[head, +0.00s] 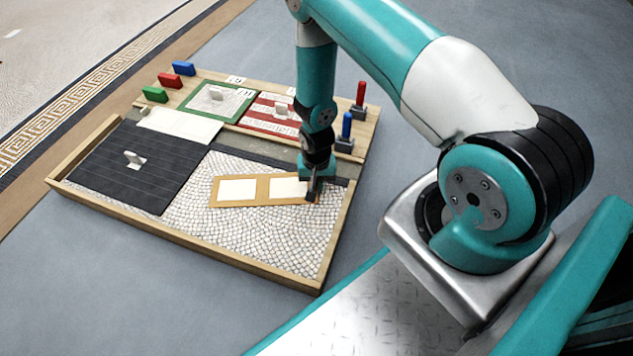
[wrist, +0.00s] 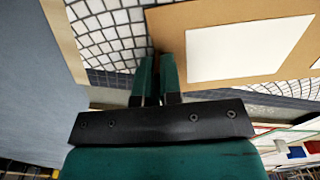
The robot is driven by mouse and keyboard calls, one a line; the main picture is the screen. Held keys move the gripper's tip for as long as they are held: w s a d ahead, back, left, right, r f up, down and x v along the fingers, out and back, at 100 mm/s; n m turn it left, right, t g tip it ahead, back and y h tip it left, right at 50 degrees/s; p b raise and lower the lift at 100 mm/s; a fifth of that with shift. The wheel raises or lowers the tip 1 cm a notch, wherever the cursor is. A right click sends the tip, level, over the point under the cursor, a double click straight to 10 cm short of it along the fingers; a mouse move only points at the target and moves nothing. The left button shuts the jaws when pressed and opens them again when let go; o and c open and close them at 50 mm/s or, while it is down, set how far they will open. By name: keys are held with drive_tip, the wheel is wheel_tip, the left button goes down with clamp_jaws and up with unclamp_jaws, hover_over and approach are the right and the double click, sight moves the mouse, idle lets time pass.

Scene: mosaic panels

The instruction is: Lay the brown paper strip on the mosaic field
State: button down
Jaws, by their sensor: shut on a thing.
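The brown paper strip (head: 263,191), with two plain white rectangles on it, lies flat over the right part of the pale mosaic field (head: 250,235). I cannot tell whether it touches the stones or hangs slightly above them. My gripper (head: 313,190) is at the strip's right end, pointing down, and is shut on that end. In the wrist view my gripper's teal fingers (wrist: 158,65) are close together at the edge of the brown strip (wrist: 168,40), with mosaic (wrist: 110,35) beside them. The fingers partly hide the gripped edge.
A dark gridded panel (head: 110,175) with a small upright tab covers the tray's left part. Behind are a cream sheet (head: 175,124), a green-bordered panel (head: 191,104) and a red-striped panel (head: 265,123). Coloured blocks (head: 170,81) and posts (head: 347,124) stand along the edges. The wooden rim (head: 335,240) is near my gripper.

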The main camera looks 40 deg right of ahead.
drive_tip(key=c, duration=1.3)
unclamp_jaws()
drive_tip(key=a+r+n+y+p, duration=0.1)
drive_tip(key=a+r+n+p, duration=0.4)
drive_tip(key=r, duration=1.3)
drive_tip(key=a+r+y+p, duration=0.1)
drive_tip(key=a+r+p, duration=0.35)
drive_tip(key=r, duration=1.25)
drive_tip(key=s+a+r+n+y, duration=0.1)
drive_tip(key=s+a+r+n, duration=0.3)
drive_tip(key=s+r, duration=0.4)
drive_tip(key=s+a+r+n+y+b, duration=0.1)
drive_tip(key=s+a+r+n, duration=0.3)
drive_tip(key=s+r, duration=0.5)
drive_tip(key=shift+s+r+n, duration=0.25)
drive_tip(key=shift+s+n, duration=0.15)
drive_tip(key=shift+s, duration=0.3)
